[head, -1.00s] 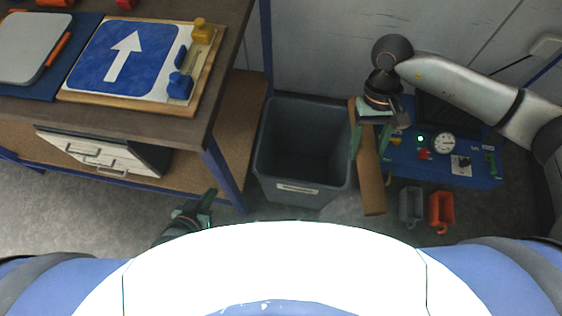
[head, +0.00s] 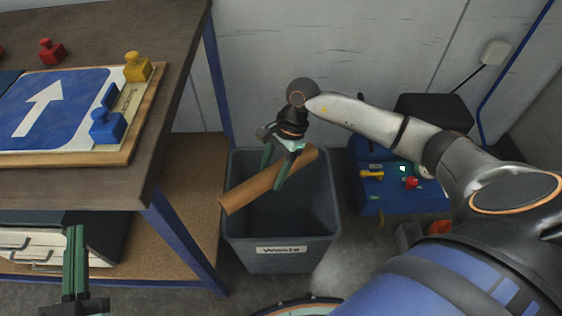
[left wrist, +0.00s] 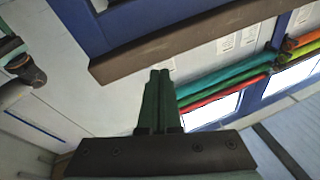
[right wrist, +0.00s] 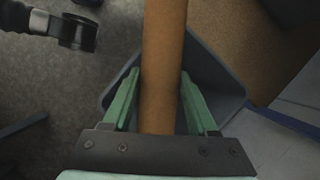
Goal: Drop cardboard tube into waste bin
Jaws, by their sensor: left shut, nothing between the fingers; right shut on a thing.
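The brown cardboard tube (head: 250,190) is held by my right gripper (head: 280,170) over the mouth of the grey waste bin (head: 283,247), tilted, its lower left end reaching past the bin's left rim. In the right wrist view the tube (right wrist: 162,65) lies between the green fingers (right wrist: 162,100), with the bin (right wrist: 232,85) beyond it. The bin stands upright on the floor and carries a "Waste" label. My left gripper (head: 75,250) is shut and empty, low at the left beside the table; its closed fingers also show in the left wrist view (left wrist: 158,95).
A table (head: 180,60) at the left bears a blue arrow sign (head: 50,105) on a wooden board, with blue, yellow and red knobbed pieces. Its blue leg (head: 180,240) stands close to the bin. A blue case (head: 400,190) with small items lies right of the bin.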

